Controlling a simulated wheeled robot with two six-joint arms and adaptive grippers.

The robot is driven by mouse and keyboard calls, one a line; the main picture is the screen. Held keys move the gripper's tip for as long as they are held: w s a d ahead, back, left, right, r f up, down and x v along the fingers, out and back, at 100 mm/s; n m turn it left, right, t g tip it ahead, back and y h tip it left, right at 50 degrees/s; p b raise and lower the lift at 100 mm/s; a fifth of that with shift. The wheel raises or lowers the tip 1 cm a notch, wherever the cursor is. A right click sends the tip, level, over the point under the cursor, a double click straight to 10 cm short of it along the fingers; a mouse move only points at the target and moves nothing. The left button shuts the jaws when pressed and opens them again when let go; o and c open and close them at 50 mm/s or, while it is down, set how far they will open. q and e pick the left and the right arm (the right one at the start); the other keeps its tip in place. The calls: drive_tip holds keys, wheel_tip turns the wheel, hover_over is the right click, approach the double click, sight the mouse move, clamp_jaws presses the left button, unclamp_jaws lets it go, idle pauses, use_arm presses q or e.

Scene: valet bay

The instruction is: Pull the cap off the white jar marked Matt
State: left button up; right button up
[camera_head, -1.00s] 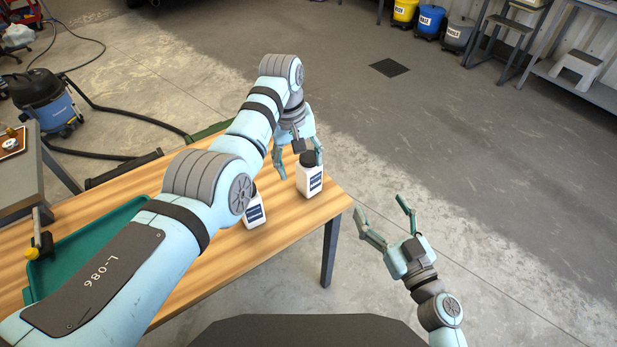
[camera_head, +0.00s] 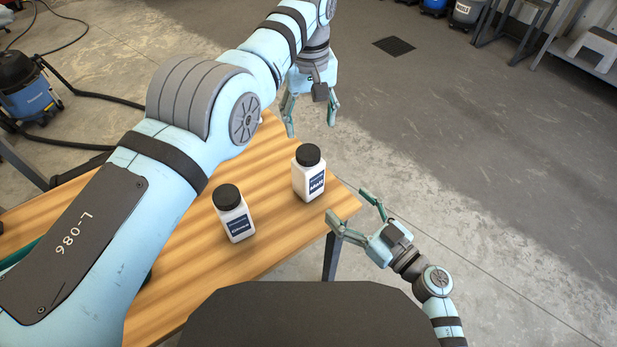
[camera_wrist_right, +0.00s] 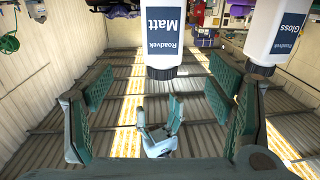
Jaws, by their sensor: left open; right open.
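Two white jars with black caps stand upright on the wooden table. The Matt jar (camera_head: 308,184), legible in the right wrist view (camera_wrist_right: 163,30), is the right one in the head view, near the table corner. Its black cap (camera_head: 308,155) is on, and it also shows in the wrist view (camera_wrist_right: 162,73). My left gripper (camera_head: 311,128) is open and empty, pointing down, above and apart from this cap. My right gripper (camera_head: 347,206) is open and empty beside the table edge. In the upside-down wrist view, its fingers (camera_wrist_right: 160,97) are spread apart, with the Matt jar ahead between them.
The Gloss jar (camera_head: 236,221), also capped, stands left of the Matt jar; it shows in the wrist view (camera_wrist_right: 277,40). My left arm covers much of the table (camera_head: 275,245). Open floor (camera_head: 460,150) lies to the right. A blue vacuum (camera_head: 30,92) stands at far left.

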sight(308, 169)
use_arm(q)
drive_tip(key=shift+s+a+f, duration=0.15)
drive_tip(key=shift+a+f, duration=0.05)
drive_tip(key=shift+f, duration=0.1)
use_arm(e)
drive_tip(key=x, duration=1.4)
drive_tip(key=shift+s+a+r, duration=0.1)
drive_tip(key=shift+a, duration=0.15)
drive_tip(key=shift+c, duration=0.2)
